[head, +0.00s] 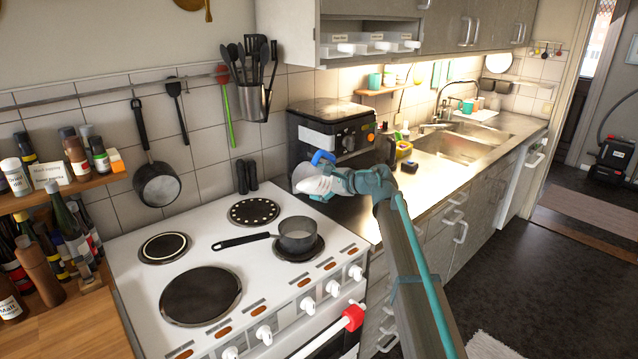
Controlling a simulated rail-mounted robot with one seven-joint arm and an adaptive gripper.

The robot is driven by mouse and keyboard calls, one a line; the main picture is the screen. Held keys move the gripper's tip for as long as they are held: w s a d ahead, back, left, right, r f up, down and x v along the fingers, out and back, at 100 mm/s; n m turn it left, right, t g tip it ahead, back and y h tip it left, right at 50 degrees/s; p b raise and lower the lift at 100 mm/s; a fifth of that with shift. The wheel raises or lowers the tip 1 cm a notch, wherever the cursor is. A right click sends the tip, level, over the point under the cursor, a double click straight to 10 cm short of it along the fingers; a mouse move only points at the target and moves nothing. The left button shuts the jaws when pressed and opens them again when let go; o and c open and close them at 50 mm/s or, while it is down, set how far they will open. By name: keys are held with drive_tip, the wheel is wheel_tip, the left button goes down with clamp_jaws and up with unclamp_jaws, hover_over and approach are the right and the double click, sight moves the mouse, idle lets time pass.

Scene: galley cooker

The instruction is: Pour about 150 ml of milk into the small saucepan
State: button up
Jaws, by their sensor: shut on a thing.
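The small saucepan (298,241) is grey and sits upright on the right front hotplate of the white cooker, its black handle pointing left. My gripper (333,178) is above and behind the saucepan, a little to its right in the picture, near the right rear of the cooker. It is shut on a pale, partly see-through jug-like container (304,178) with white in it and a blue part at its top. The container looks tilted, with its pale end to the left. No stream shows between it and the saucepan. The saucepan's contents cannot be made out.
The cooker top (140,268) has bare hotplates around the saucepan. A black machine (330,130) stands close behind my gripper. Bottles and jars crowd the left shelf (75,183). Utensils and a pan (157,184) hang on the wall. The counter to the right is mostly clear.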

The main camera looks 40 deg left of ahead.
drive_tip(key=shift+s+f+n+t+h+b, duration=0.15)
drive_tip(key=shift+n+t+h+b, duration=0.35)
drive_tip(key=shift+n+b, duration=0.4)
idle(4.5)
idle(0.4)
